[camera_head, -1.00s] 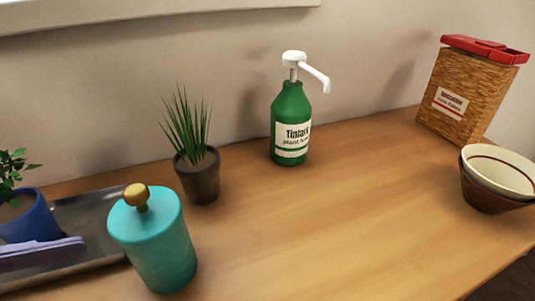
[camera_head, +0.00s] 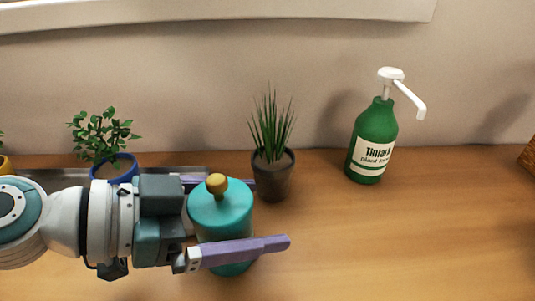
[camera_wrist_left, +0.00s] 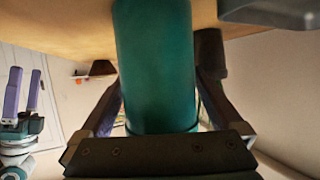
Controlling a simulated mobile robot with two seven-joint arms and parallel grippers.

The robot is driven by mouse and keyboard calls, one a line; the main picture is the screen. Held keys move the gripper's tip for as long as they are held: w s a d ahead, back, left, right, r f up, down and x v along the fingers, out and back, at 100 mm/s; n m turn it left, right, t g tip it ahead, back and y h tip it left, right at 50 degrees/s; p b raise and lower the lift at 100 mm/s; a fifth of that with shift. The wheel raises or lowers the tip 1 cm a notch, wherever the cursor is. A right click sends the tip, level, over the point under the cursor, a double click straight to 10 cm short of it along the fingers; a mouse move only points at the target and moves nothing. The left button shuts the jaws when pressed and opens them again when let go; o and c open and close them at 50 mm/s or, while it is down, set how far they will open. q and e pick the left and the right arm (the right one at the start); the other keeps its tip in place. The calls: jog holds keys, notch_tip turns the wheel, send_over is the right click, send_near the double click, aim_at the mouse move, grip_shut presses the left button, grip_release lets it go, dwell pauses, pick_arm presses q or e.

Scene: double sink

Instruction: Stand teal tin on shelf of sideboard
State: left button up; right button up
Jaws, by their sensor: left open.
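The teal tin (camera_head: 222,222), a cylinder with a round golden knob on its lid, stands upright on the wooden top. My left gripper (camera_head: 268,213) comes in from the left. Its purple fingers are open, one in front of the tin and one behind it, with the tin between them. In the left wrist view the tin (camera_wrist_left: 155,70) fills the space between the spread fingers; I cannot tell whether they touch it. My right gripper (camera_wrist_left: 24,92) shows at the left of the wrist view, its purple fingers apart and empty. No shelf is identifiable.
A spiky plant in a dark pot (camera_head: 272,178) stands close behind the tin. A green pump bottle (camera_head: 373,145) is further right. A leafy plant in a blue pot (camera_head: 116,169) is at the left by a grey tray (camera_head: 190,171). The top is clear at front right.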

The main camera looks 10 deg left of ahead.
pick_arm(q)
jog(key=c, duration=1.3)
jog(key=shift+c, duration=0.5)
jog(key=shift+r, duration=0.1)
